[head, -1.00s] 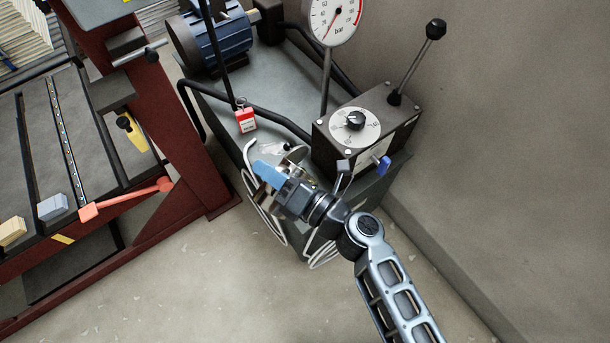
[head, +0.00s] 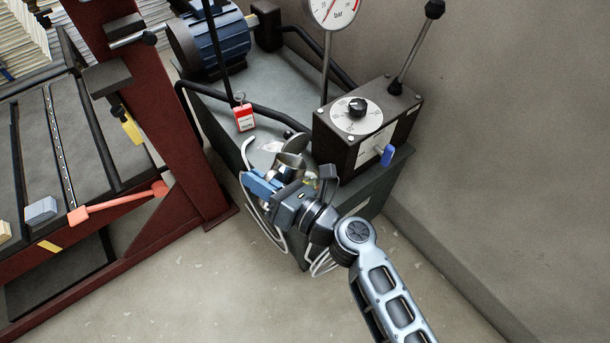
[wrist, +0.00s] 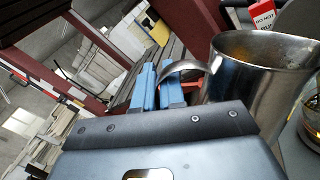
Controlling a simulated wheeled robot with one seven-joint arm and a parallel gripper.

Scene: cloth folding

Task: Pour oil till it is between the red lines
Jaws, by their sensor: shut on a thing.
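My gripper (head: 262,186), with blue fingers, is shut on the handle of a shiny metal jug (head: 291,162) above the front edge of the grey machine tank (head: 240,90). In the wrist view, the blue fingers (wrist: 158,86) close around the curved handle, and the jug (wrist: 255,75) stands to their right, its rim tilted. The jug's inside looks brownish, but I cannot make out an oil level. A small yellowish patch shows beside my wrist in the head view. I cannot make out the red lines; my gripper and the jug cover part of that area.
A black control box (head: 365,125) with a dial and blue knob stands right of the jug. A red tag (head: 244,117) hangs behind it. A pressure gauge (head: 333,10) and blue motor (head: 213,42) are farther back. A dark red frame (head: 170,120) stands left; the front floor is clear.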

